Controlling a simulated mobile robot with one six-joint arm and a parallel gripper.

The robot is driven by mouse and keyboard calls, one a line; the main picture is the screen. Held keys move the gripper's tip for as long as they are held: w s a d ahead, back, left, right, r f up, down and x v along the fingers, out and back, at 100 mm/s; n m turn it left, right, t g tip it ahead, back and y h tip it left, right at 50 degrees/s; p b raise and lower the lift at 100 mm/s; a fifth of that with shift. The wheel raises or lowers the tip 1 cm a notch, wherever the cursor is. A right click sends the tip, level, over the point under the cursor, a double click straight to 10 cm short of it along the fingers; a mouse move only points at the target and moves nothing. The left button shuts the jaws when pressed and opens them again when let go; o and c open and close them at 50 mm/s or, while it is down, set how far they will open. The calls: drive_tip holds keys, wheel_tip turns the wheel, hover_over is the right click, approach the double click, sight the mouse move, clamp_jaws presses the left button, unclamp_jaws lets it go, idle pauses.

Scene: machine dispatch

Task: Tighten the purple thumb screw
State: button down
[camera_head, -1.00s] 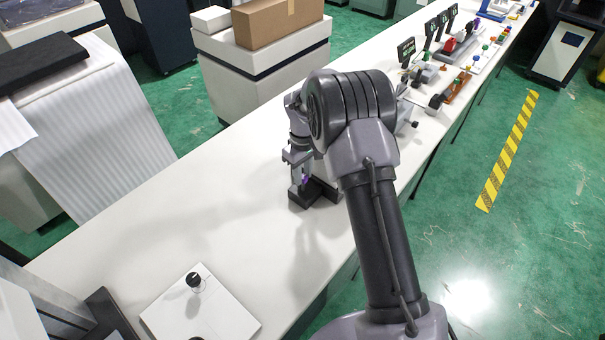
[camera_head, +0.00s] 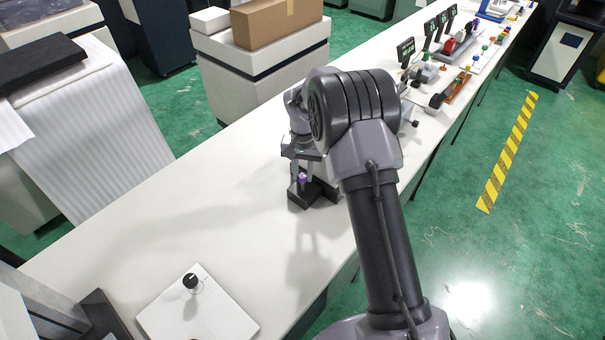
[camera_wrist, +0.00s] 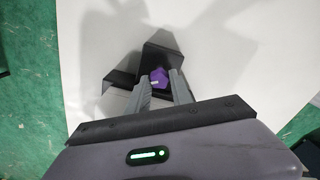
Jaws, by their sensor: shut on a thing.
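The purple thumb screw (camera_head: 303,178) stands on a black fixture (camera_head: 301,198) on the white table. In the wrist view, the faceted purple head (camera_wrist: 158,76) shows between the two grey fingertips. My gripper (camera_head: 302,172) points down at the screw from above, and its fingers (camera_wrist: 160,84) lie on either side of the head, shut on it. The black fixture (camera_wrist: 160,42) reaches out beyond the screw and to its left. The screw's shaft is hidden, so I cannot tell how far in it sits.
A white plate with a black knob (camera_head: 192,282) lies at the near left of the table (camera_head: 150,215). Gauges and coloured parts stand along the far right, with a red part (camera_head: 451,46) among them. Open table lies left of the fixture.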

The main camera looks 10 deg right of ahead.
drive_tip(key=m+b, duration=0.2)
drive_tip(key=m, duration=0.5)
drive_tip(key=shift+d, duration=0.1)
drive_tip(key=m+b, duration=0.1)
drive_tip(key=m, duration=0.3)
drive_tip(key=m+b, duration=0.1)
drive_tip(key=m, duration=0.2)
drive_tip(key=shift+s+m, duration=0.1)
drive_tip(key=shift+m, duration=0.2)
drive_tip(key=m+b, duration=0.2)
drive_tip(key=m, duration=0.3)
drive_tip(key=m+b, duration=0.2)
drive_tip(key=m, duration=0.4)
drive_tip(key=shift+s, duration=0.1)
drive_tip(key=c, duration=1.1)
unclamp_jaws()
drive_tip(key=shift+c, duration=0.2)
